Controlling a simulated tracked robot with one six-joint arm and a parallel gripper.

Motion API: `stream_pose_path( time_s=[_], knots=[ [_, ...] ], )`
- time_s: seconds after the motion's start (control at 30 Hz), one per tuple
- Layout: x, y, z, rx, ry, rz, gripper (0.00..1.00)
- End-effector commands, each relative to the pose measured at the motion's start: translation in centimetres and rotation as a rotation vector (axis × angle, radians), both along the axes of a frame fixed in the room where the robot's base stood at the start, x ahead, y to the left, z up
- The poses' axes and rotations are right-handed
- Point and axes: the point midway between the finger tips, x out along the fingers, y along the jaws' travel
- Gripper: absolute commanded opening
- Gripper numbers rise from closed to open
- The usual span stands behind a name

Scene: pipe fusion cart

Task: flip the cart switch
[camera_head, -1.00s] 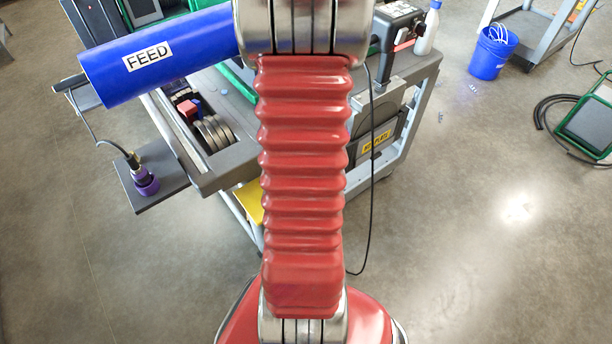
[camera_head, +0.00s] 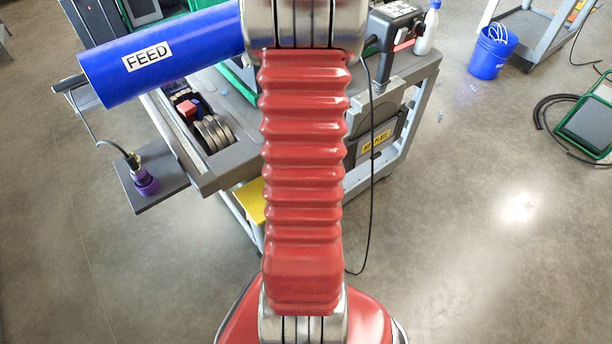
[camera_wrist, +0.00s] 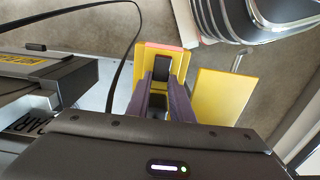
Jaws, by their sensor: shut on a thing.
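In the wrist view, the cart switch (camera_wrist: 161,68) appears as a dark part inside a yellow frame with a pinkish far edge. My gripper (camera_wrist: 162,90) has dark purple-grey fingers that reach into this frame from the near side. The fingers are shut on the dark switch part, though the exact contact is partly hidden. I cannot tell which position the switch is in. In the head view my own red-sleeved arm covers the gripper and the switch.
The grey cart (camera_head: 215,178) bears a blue pipe (camera_head: 165,55) marked FEED. A flat yellow panel (camera_wrist: 221,97) lies right of the switch in the wrist view. A black cable (camera_head: 371,190) hangs beside my arm. A blue bucket (camera_head: 490,53) stands at upper right. Floor at lower right is clear.

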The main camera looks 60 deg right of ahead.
Motion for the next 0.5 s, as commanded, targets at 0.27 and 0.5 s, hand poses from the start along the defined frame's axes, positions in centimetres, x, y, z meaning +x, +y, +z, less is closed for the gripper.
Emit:
stream_pose_path(
  time_s=[0.27, 0.5],
  knots=[
    [0.06, 0.14, 0.0, 0.003, 0.0, 0.0, 0.0],
    [0.01, 0.37, 0.04, -0.009, -0.038, -0.001, 0.0]
  ],
)
